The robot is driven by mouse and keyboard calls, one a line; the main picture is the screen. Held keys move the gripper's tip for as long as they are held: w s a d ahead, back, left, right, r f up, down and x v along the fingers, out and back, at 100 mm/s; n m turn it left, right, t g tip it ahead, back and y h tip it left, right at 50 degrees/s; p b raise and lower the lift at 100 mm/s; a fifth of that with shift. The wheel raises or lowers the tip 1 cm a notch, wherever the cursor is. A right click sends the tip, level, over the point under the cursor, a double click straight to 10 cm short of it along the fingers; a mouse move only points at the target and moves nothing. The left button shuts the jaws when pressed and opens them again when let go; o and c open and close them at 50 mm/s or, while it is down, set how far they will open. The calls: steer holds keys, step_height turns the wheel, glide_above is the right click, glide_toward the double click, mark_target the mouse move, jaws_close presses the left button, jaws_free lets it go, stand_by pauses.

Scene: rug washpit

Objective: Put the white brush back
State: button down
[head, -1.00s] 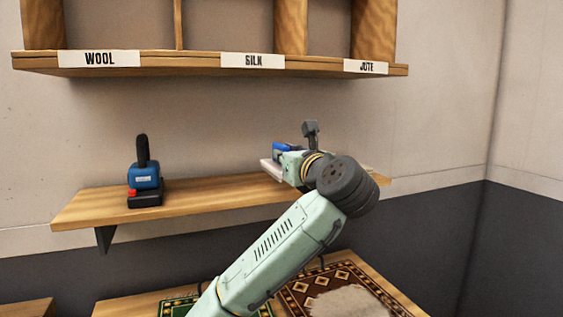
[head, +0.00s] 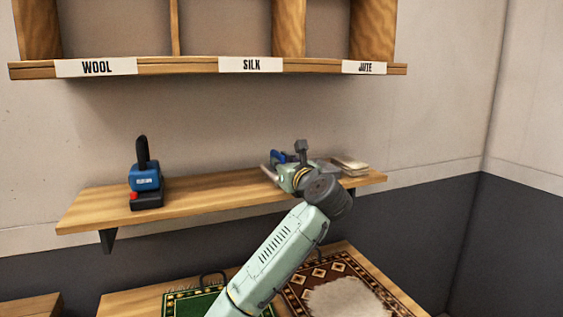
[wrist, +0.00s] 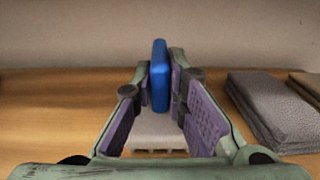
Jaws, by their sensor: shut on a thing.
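My gripper (head: 275,165) is over the wall shelf (head: 215,197), to the right of its middle. In the wrist view its fingers (wrist: 160,85) are shut on an upright blue handle. A pale grey-white block with a ridged lower edge shows under the handle; together they look like the white brush (wrist: 158,130). The blue handle also shows in the head view (head: 279,155). The fingers hide much of the brush, and I cannot tell whether its underside touches the shelf.
A blue and black device (head: 145,178) stands at the shelf's left. Folded cloth-like pads (wrist: 275,110) lie just right of my gripper. Cubbies labelled WOOL, SILK (head: 250,65) and JUTE hang above. Patterned rugs (head: 345,290) lie below. The shelf between device and gripper is clear.

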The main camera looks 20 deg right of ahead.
steer(key=shift+f, duration=0.15)
steer(key=c, duration=1.6)
jaws_free()
steer(key=shift+s, duration=0.25)
steer(key=s+b, duration=0.4)
steer(key=s, duration=0.7)
steer(key=shift+s+d+r+b, duration=0.2)
steer(key=shift+s+b, duration=0.05)
steer(key=shift+b, duration=0.15)
